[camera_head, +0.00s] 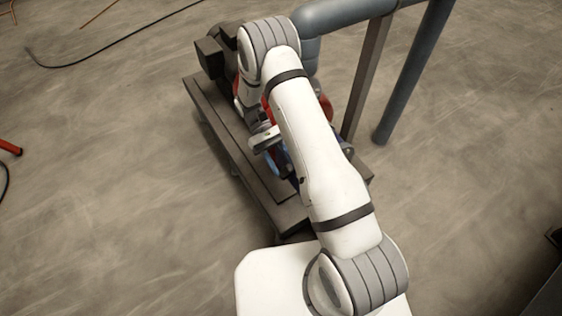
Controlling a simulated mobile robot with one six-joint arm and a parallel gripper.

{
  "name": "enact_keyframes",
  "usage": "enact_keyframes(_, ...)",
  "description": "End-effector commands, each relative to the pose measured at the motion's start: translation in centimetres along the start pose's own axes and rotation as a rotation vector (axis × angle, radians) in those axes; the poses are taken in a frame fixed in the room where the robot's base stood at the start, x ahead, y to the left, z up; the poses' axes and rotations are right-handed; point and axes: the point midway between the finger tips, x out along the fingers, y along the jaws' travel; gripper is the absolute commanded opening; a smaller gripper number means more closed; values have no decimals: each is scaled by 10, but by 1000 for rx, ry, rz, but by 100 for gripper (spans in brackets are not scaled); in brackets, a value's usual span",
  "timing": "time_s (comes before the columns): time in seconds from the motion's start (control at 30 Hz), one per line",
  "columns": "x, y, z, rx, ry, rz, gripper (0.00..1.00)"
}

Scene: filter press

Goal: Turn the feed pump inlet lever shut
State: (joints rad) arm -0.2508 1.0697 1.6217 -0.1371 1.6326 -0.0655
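The feed pump (216,55) sits on a dark raised base, largely hidden behind my white arm. Red parts of the pump assembly (326,106) show on both sides of the arm. A small blue part (276,160) shows low beside the arm; I cannot tell whether it belongs to the inlet lever. No lever can be made out clearly. My gripper (264,139) shows only in part, as pale grey pieces left of the forearm, close to the blue part. I cannot tell whether it touches anything, or whether it is open or shut.
The dark base (283,214) runs diagonally under the pump. A thick grey-blue pipe (345,14) and upright posts (409,75) stand at the right. A black cable (120,42) lies at the upper left. A red bar (9,147) enters at the left edge. Open concrete floor surrounds the base.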

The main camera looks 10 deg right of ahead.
Motion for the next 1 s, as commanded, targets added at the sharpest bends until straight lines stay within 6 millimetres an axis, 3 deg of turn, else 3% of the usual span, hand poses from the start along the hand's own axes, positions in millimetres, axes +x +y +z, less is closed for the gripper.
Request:
enact_keyframes(0.23, -10, 0, 0, 1, 1, 1, 40)
enact_keyframes(0.63, -69, 0, -1, 1, 1, 1, 40)
enact_keyframes(1.0, -77, 0, 0, 0, -1, -1, 40)
